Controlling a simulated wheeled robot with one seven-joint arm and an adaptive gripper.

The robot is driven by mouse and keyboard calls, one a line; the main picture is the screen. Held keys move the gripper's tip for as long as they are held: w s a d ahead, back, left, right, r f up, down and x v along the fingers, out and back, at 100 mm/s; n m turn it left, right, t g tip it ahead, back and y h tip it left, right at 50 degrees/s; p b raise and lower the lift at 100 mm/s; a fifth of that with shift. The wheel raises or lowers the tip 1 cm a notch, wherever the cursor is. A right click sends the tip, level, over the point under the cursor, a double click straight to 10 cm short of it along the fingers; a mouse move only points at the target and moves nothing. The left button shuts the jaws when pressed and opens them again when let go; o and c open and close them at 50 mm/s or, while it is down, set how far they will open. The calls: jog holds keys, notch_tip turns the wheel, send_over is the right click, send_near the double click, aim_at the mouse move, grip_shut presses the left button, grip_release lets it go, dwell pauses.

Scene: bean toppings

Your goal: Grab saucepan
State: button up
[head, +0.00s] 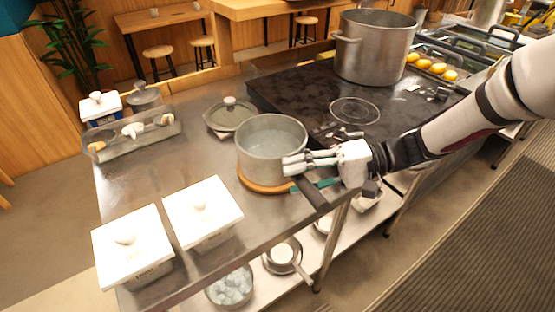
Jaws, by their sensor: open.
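A grey metal saucepan (268,139) stands upright on a round wooden trivet (262,187) near the right end of the steel counter. It appears to hold water or another clear liquid. A dark bar (312,191), apparently its handle, points toward the lower right, below my gripper. My gripper (287,165) is open, with its white fingers reaching left to the saucepan's right side. The fingers overlap the saucepan wall in the picture; I cannot tell whether they touch it. The hand hides part of the pan's right side and the handle's base.
A dark stove top (300,92) with a big stockpot (372,55) lies behind. A lidded pot (230,116), two white-lidded containers (202,210) and a condiment rack (130,135) stand on the counter. A smaller pan (282,254) is on the lower shelf.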

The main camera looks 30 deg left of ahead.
jog(key=shift+s+a+f, duration=0.1)
jog(key=shift+s+a, duration=0.05)
grip_shut()
jog(key=shift+r, duration=0.2)
